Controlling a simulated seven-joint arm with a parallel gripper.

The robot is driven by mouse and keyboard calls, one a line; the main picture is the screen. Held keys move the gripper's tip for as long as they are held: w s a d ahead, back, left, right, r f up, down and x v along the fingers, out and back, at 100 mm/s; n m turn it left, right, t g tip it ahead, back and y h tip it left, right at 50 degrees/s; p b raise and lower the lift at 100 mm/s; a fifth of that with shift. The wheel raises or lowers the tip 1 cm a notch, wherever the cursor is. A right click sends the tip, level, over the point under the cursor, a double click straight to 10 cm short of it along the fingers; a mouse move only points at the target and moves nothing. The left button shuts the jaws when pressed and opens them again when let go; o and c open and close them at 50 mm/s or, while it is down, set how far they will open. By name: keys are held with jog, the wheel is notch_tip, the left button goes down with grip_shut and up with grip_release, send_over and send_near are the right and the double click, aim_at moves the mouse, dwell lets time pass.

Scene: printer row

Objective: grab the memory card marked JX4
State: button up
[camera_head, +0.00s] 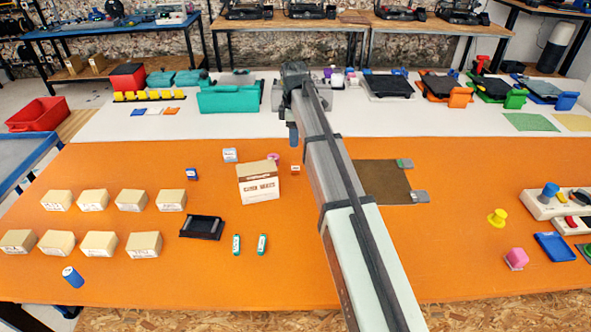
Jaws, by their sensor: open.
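Several small card-like pieces lie on the orange table, and I cannot read JX4 on any of them. A small dark blue piece with a white label (192,174) lies left of the white carton. A white and blue piece (230,155) lies just behind it. A tiny white and orange piece (295,169) lies between the carton and my arm. My gripper (293,138) hangs above the back part of the table, near that tiny piece. It is open and appears empty, though its fingers are small and partly hidden by my arm.
A white carton (258,182) stands left of my arm. Two rows of labelled beige boxes (92,200), a black tray (201,227) and two green-white sticks (262,244) are at left and front. A dark mat (378,182) lies right. Printers line the back.

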aim_at(295, 163)
jog(key=shift+n, duration=0.3)
notch_tip(295, 163, down, 9)
jog(key=shift+r, duration=0.2)
jog(key=shift+w+d+f, duration=0.1)
jog(key=shift+f, duration=1.25)
jog(key=shift+d+f, duration=0.1)
jog(key=shift+f, duration=1.2)
grip_shut()
